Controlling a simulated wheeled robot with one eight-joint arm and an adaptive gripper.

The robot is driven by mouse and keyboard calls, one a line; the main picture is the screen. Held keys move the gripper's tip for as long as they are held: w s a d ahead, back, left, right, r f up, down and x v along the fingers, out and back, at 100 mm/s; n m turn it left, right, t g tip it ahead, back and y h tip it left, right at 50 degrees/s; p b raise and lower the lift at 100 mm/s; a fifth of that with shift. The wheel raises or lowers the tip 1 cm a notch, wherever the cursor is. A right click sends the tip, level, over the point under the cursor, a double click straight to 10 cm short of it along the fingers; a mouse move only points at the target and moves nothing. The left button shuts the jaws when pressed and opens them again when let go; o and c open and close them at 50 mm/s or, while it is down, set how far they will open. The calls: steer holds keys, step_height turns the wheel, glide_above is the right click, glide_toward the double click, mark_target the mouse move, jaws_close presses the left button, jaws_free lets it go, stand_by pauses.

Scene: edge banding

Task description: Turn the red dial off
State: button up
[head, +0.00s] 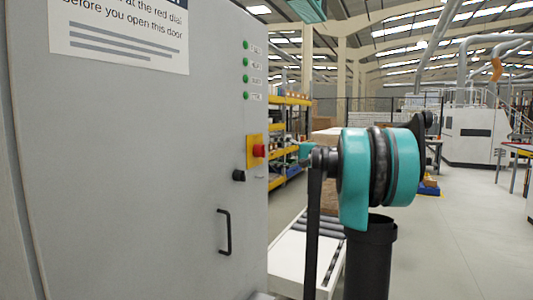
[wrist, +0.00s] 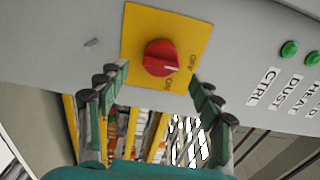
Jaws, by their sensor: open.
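The red dial (wrist: 160,57) sits on a yellow plate (wrist: 195,22) on the grey cabinet face in the wrist view. Its pale mark is at the lower right of the knob; I cannot tell which label it points to. "OFF" is printed to its right and "ON" below it. My gripper (wrist: 159,82) is open and empty, its two fingers apart on either side below the dial, seemingly not touching it. In the head view the red dial (head: 259,151) shows edge-on on its yellow plate (head: 250,152). My gripper does not show clearly there.
The grey cabinet (head: 130,190) fills the left of the head view. It carries a black knob (head: 238,175), a black door handle (head: 224,232), several green lamps (head: 246,62) and a sign (head: 120,30). A roller conveyor (head: 300,250) stands behind my arm. Floor at right is open.

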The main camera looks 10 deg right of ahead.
steer(key=v, duration=0.6)
steer(key=shift+d, duration=0.2)
steer(key=shift+s, duration=0.15)
steer(key=s+a+f+n+g+h, duration=0.15)
steer(key=s+a+f, duration=0.3)
steer(key=f, duration=0.45)
steer(key=s+a+f+n+g+h, duration=0.1)
steer(key=s+a+f+g+h, duration=0.15)
steer(key=s+f, duration=0.45)
steer(key=s+a+f+n+g+h, duration=0.1)
steer(key=s+a+f+h, duration=0.3)
steer(key=f, duration=0.7)
steer(key=s+d+f+n+h, duration=0.1)
steer(key=s+d+f+h, duration=0.1)
steer(key=s+f, duration=0.7)
steer(key=s+d+f+n+g+h, duration=0.1)
steer(key=s+d+f+n+h, duration=0.1)
steer(key=s+f, duration=0.8)
step_height(320, 180, down, 2)
steer(key=d+h, duration=0.1)
steer(key=h, duration=0.1)
steer(key=shift+h, duration=0.3)
